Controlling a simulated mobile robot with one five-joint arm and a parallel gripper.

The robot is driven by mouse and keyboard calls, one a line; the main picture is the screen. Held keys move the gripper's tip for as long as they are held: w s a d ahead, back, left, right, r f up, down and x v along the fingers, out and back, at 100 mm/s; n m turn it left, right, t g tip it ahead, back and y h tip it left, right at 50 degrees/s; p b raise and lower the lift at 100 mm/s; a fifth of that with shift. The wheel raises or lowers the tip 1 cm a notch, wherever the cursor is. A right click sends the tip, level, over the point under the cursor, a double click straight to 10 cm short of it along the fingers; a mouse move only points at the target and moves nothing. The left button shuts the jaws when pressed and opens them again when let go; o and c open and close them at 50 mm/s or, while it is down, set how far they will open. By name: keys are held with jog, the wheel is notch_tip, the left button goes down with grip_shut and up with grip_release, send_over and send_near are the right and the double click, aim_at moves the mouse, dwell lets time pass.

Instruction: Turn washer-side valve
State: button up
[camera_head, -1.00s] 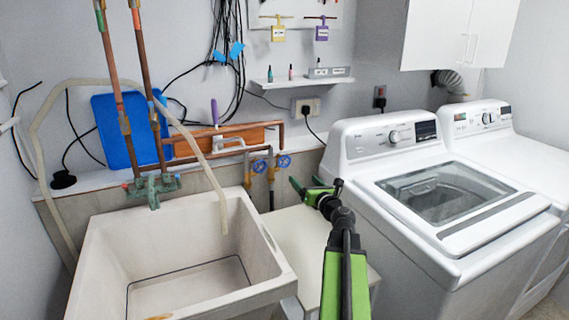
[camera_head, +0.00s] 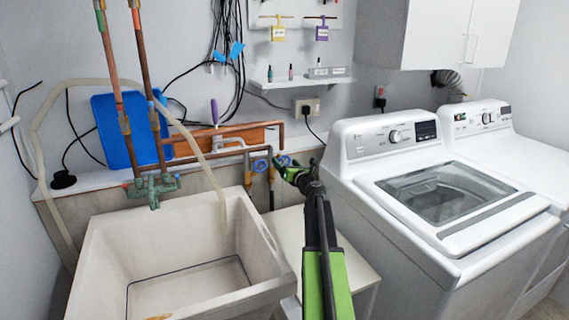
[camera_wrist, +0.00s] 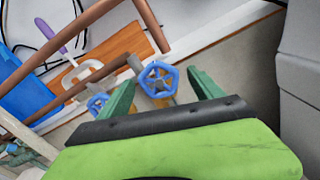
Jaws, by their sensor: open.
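Two blue wheel valves sit on the pipes between the sink and the washer. The washer-side valve (camera_wrist: 158,79) shows its wheel in the wrist view, between the two green fingers of my gripper (camera_wrist: 164,86). In the head view, my gripper (camera_head: 283,167) is in front of this valve and hides most of it. The fingers are apart, and I cannot tell whether they touch the wheel. The other valve (camera_head: 260,165) is just to the left and also shows in the wrist view (camera_wrist: 97,104), outside the left finger.
The white washer (camera_head: 400,190) stands close on the right of my arm. The deep sink (camera_head: 105,235) is on the left. Copper pipes (camera_head: 235,128) run along the wall above the valves. A low pale surface (camera_head: 345,262) lies below my arm.

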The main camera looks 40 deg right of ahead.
jog(key=shift+x, duration=0.8)
jog(key=c, duration=1.3)
jog(key=shift+c, duration=0.2)
jog(key=shift+n, duration=0.3)
